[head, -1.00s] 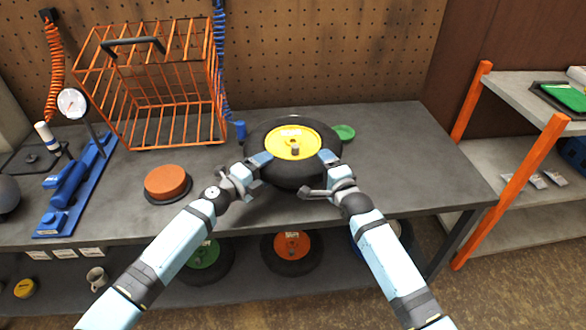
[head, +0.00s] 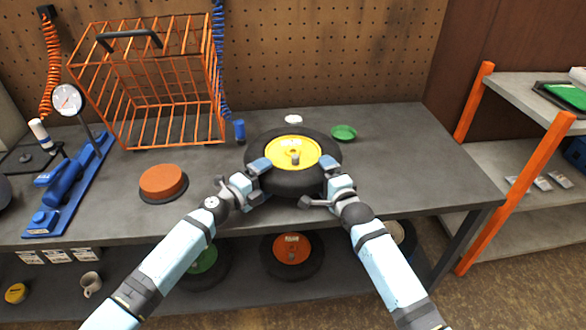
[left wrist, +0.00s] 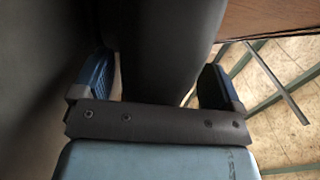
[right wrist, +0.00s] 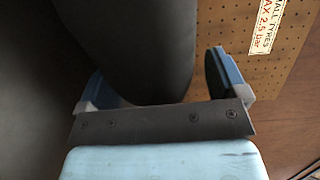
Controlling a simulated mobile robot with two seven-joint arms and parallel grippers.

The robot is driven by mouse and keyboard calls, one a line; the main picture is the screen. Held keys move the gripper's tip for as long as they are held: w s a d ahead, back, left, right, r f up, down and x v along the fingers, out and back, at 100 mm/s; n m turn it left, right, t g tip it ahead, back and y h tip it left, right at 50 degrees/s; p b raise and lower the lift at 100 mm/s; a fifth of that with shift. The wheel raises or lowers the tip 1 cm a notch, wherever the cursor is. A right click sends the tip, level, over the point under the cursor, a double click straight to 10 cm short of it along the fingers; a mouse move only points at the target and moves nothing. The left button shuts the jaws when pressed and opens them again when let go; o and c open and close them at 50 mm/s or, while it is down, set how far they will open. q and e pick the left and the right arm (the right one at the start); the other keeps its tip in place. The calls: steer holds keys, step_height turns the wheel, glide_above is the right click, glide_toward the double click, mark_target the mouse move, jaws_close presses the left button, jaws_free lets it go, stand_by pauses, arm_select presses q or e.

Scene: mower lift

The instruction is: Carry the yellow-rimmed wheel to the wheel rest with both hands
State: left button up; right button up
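The yellow-rimmed wheel (head: 293,184) lies nearly flat, rim up, over the middle of the workbench. I cannot tell whether it touches the top. My left gripper (head: 262,166) holds the tyre's near left side, and my right gripper (head: 328,164) its near right side. Both wrist views show the black tyre between the fingers, in the left wrist view (left wrist: 165,50) and the right wrist view (right wrist: 145,50). A round orange-topped pad on a black base (head: 162,182), possibly the wheel rest, stands empty to the left.
An orange wire cage (head: 150,90) stands at the back left. A blue tool with a gauge (head: 68,180) is at the far left. A small green dish (head: 343,132) and a white item (head: 293,119) lie behind the wheel. Bench space between wheel and orange pad is clear.

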arm_select(q)
steer(key=v, duration=1.1)
steer(key=shift+s+a, duration=0.3)
steer(key=shift+s, duration=0.1)
arm_select(e)
steer(key=shift+s, duration=0.25)
steer(key=v, duration=1.1)
steer(key=shift+s, duration=0.25)
steer(key=shift+d, duration=0.15)
